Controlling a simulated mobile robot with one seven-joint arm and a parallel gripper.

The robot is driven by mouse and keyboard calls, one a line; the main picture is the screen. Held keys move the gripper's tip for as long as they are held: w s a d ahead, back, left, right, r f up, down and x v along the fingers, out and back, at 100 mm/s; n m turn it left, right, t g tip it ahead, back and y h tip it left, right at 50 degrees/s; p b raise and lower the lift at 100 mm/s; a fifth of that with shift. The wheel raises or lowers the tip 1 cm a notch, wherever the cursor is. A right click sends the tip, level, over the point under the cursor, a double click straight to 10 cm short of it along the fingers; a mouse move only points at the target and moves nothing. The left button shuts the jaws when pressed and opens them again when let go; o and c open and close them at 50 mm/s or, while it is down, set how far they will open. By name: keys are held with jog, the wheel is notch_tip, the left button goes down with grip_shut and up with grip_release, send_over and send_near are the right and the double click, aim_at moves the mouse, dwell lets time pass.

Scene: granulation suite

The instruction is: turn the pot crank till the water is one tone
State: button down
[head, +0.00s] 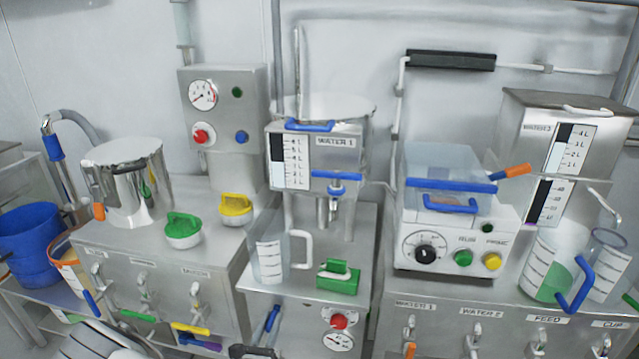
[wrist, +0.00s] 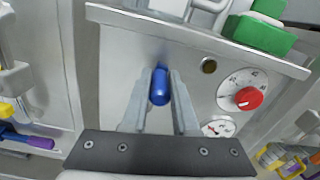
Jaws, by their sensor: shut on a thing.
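My gripper (wrist: 159,92) is shut on a blue handle (wrist: 160,84) in front of the middle steel cabinet, left of a red-knobbed dial in the wrist view. In the head view the blue handle (head: 272,318) shows low at the front of that cabinet, with my gripper (head: 262,335) at it. I cannot tell whether this handle is the pot crank. A shiny steel pot (head: 135,178) stands on the left cabinet, with an orange knob (head: 98,211) at its lower left side. Its inside is hidden, so no water in it shows.
A clear jug (head: 268,256) and a green block (head: 338,278) stand on the middle cabinet's top, under the WATER 1 tank (head: 325,158). A jug with green liquid (head: 548,280) stands at right. The red knob (wrist: 249,98) sits close right of my gripper.

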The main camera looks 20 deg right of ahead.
jog(key=shift+s+d+f, duration=0.4)
jog(key=shift+f, duration=0.05)
dwell(0.4)
jog(key=c, duration=0.6)
grip_release()
jog(key=shift+r, duration=0.1)
jog(key=p+v, duration=0.2)
jog(key=v, duration=1.5)
jog(key=shift+s, duration=0.15)
jog(key=shift+r, duration=0.1)
